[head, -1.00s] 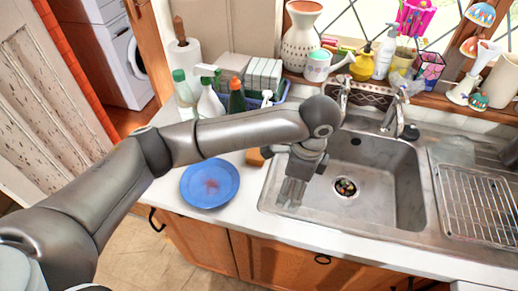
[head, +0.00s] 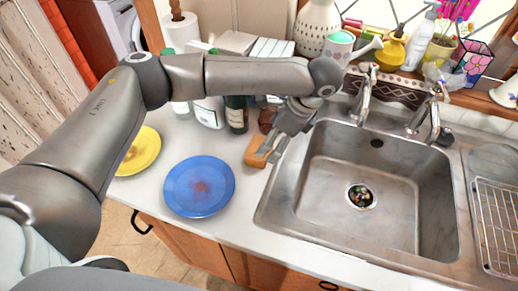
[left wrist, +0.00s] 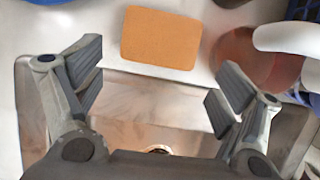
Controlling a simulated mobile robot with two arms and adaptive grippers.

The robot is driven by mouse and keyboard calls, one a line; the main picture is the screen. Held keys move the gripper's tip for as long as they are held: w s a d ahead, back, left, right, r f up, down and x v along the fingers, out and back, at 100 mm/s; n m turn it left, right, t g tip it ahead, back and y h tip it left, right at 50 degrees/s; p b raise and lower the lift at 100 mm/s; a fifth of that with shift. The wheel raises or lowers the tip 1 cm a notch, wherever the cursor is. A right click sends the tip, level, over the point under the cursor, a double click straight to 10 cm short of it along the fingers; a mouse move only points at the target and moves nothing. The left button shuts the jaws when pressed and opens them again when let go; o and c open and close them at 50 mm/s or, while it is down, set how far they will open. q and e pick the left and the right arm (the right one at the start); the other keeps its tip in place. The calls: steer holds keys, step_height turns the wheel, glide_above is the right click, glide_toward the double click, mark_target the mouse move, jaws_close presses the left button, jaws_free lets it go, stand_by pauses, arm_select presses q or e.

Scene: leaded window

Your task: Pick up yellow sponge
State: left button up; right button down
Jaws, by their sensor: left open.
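The sponge looks orange-yellow. In the head view the sponge (head: 254,154) lies on the white counter left of the sink's edge, partly hidden behind my fingers. In the left wrist view the whole sponge (left wrist: 161,37) shows as a flat rectangle ahead of the fingertips. My left gripper (head: 272,149) is over the left rim of the sink, close beside the sponge. In the left wrist view the left gripper (left wrist: 163,76) is open, with its fingers wide apart and nothing between them. The right gripper is not in view.
A blue plate (head: 199,187) with a reddish stain and a yellow plate (head: 140,151) lie to the left. A dark green bottle (head: 236,114) and a white bottle (head: 208,112) stand behind. The metal sink (head: 352,225) is on the right; a tap (head: 366,95) stands behind it.

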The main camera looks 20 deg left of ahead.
arm_select(q)
steer(key=shift+w+a+f, duration=0.1)
steer(key=shift+f, duration=0.25)
steer(key=p+x, duration=0.1)
steer(key=x, duration=0.3)
steer(key=shift+f+p, duration=0.15)
steer(key=shift+p, duration=0.2)
steer(key=shift+f, duration=0.4)
steer(key=shift+c, duration=0.3)
steer(key=c, duration=0.4)
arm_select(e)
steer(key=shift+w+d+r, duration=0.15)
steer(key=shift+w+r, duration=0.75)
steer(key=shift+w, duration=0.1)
